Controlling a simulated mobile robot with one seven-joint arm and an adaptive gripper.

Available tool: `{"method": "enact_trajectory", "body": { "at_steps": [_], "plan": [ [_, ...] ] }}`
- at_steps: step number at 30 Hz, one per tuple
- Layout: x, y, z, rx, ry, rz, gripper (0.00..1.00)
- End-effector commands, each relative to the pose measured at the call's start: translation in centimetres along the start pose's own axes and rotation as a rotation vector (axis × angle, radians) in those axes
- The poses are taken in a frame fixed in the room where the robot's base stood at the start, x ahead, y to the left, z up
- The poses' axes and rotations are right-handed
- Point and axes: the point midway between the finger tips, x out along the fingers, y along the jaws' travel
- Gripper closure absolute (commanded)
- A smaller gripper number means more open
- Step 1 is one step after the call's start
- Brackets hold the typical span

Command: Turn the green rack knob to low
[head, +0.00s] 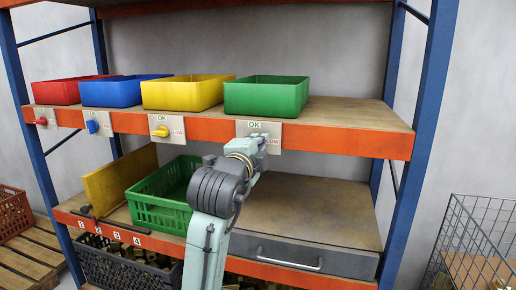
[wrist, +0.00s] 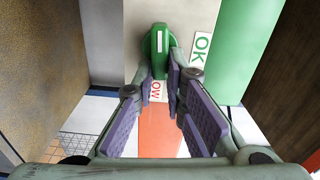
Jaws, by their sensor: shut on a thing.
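The green knob (wrist: 158,48) shows in the wrist view on its pale plate. A white line marks its face, and its long handle runs up and down the picture, in line with the LOW label (wrist: 157,92) below it. The OK label (wrist: 201,48) is to its right. My gripper (wrist: 162,73) is shut on the knob, with its fingertips on either side of the lower end. In the head view, my gripper (head: 260,142) is at the plate (head: 244,129) under the green bin (head: 266,97) and hides the knob.
Red (head: 42,121), blue (head: 92,126) and yellow (head: 160,131) knobs sit to the left on the same orange beam (head: 330,138). A green crate (head: 160,215) and a grey drawer (head: 310,255) are on the shelf below. A wire basket (head: 478,235) stands at right.

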Motion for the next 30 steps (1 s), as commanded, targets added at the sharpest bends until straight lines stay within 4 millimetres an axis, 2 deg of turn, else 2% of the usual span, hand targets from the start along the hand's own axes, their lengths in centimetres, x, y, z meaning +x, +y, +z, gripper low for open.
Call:
{"method": "enact_trajectory", "body": {
  "at_steps": [9, 23, 24, 30],
  "plan": [
    [0.10, 0.06, 0.17, 0.097, -0.003, -0.004, 1.00],
    [0.11, -0.04, 0.15, 0.110, -0.003, -0.006, 1.00],
    [0.11, -0.04, 0.15, 0.110, -0.003, -0.006, 0.88],
    [0.11, 0.03, 0.18, 0.109, -0.004, -0.004, 0.75]
  ]
}}
